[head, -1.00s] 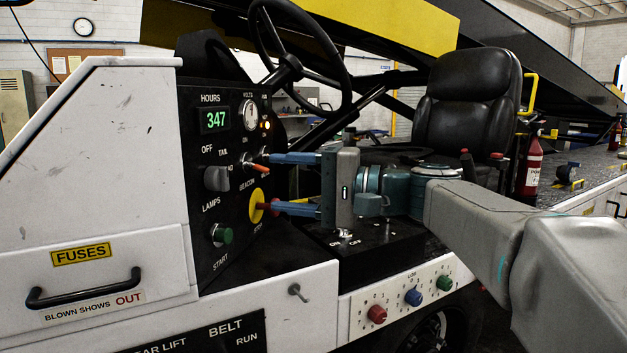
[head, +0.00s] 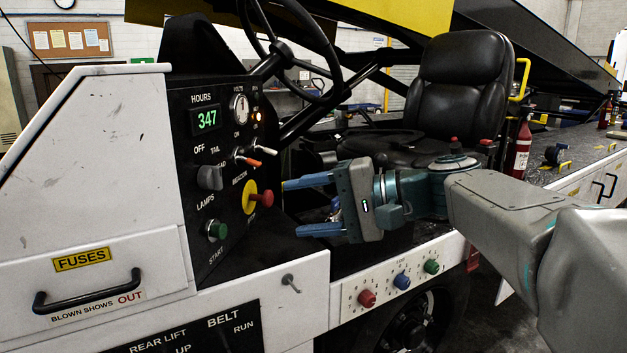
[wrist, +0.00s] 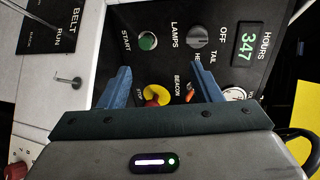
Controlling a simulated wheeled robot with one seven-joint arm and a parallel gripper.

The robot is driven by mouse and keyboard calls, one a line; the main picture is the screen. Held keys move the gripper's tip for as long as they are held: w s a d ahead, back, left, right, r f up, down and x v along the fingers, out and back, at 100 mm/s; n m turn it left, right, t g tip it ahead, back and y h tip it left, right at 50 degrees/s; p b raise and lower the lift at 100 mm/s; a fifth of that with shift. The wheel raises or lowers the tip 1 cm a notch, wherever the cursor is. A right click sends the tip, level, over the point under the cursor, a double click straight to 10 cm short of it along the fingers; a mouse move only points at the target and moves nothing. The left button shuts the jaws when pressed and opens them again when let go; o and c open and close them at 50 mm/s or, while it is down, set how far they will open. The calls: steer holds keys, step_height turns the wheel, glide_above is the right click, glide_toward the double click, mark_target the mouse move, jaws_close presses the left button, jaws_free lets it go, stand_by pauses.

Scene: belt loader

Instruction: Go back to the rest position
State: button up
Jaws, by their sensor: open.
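My gripper (head: 291,207) is open and empty in the head view. Its two blue fingers point left at the black control panel (head: 187,130), a short way to the right of the red stop knob (head: 263,198) on its yellow disc. The fingers look clear of the knob and the panel. In the wrist view, my gripper (wrist: 163,85) has its fingers spread, with the yellow disc and red knob (wrist: 155,97) showing between them, partly hidden behind the gripper body.
The steering wheel (head: 300,50) and black seat (head: 462,85) stand behind my gripper. A white panel with coloured knobs (head: 402,281) lies below it. Beacon toggles (head: 255,156), a lamps knob (head: 209,177) and a green start button (head: 216,230) are on the control panel.

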steer(key=s+d+f+n+g+h+p, duration=0.1)
steer(key=s+d+f+n+h+p, duration=0.1)
steer(key=s+d+h+p, duration=1.2)
steer(key=d+n+p, duration=0.1)
steer(key=d+p, duration=0.1)
steer(key=p, duration=0.6)
steer(key=shift+s+f+p, duration=0.15)
steer(key=shift+p, duration=0.2)
steer(key=shift+c, duration=0.4)
